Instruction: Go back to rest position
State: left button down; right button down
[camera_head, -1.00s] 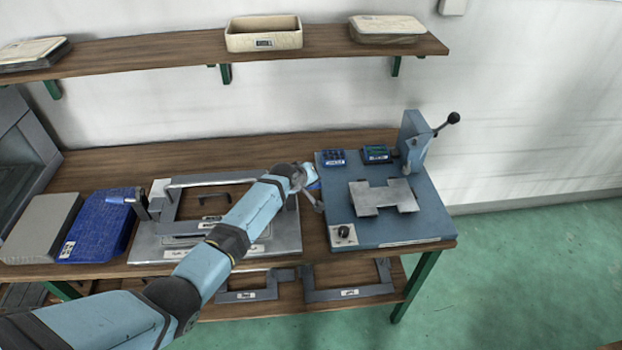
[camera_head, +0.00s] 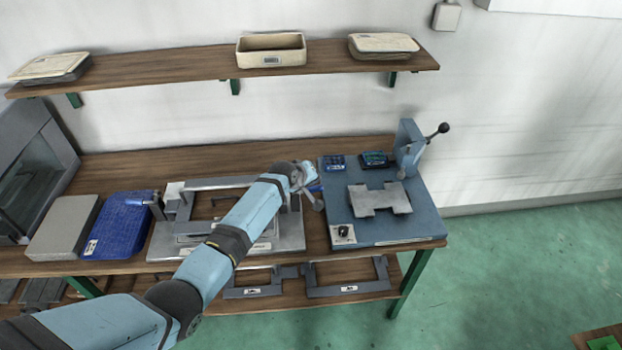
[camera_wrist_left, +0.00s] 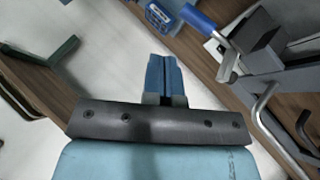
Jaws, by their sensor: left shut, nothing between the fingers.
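My left arm reaches in from the lower left of the head view, across the front of the workbench. Its gripper (camera_head: 309,187) is above the bench, between the grey frame fixture (camera_head: 290,232) and the blue press station (camera_head: 400,225). In the left wrist view the blue fingers of the gripper (camera_wrist_left: 163,62) are together with nothing between them. A blue-handled lever (camera_wrist_left: 200,22) shows close by at the upper right of that view. My right gripper is in neither view.
A blue mat (camera_head: 115,232) and a grey block (camera_head: 62,228) lie at the bench's left. A wall shelf (camera_head: 190,72) holds a cream bin (camera_head: 270,50) and stacked trays. Grey brackets (camera_head: 347,291) lie on the lower shelf. Green floor is open at right.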

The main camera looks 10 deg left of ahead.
pick_arm(q)
jog(key=s+a+f+m, duration=0.1)
jog(key=s+f, duration=0.3)
jog(key=s, duration=0.4)
jog(key=s+a+f+m+t, duration=0.1)
jog(key=s+a+f, duration=0.15)
jog(key=s, duration=0.55)
jog(key=s+f+m, duration=0.2)
jog(key=s+f, duration=0.2)
jog(key=s, duration=0.4)
jog(key=s+a+r+m, duration=0.2)
jog(key=s, duration=0.9)
jog(key=s+a+r+m+t+y, duration=0.1)
jog(key=s+a+r, duration=0.1)
jog(key=s, duration=0.9)
jog(key=shift+r+m, duration=0.2)
jog(key=shift+m, duration=0.2)
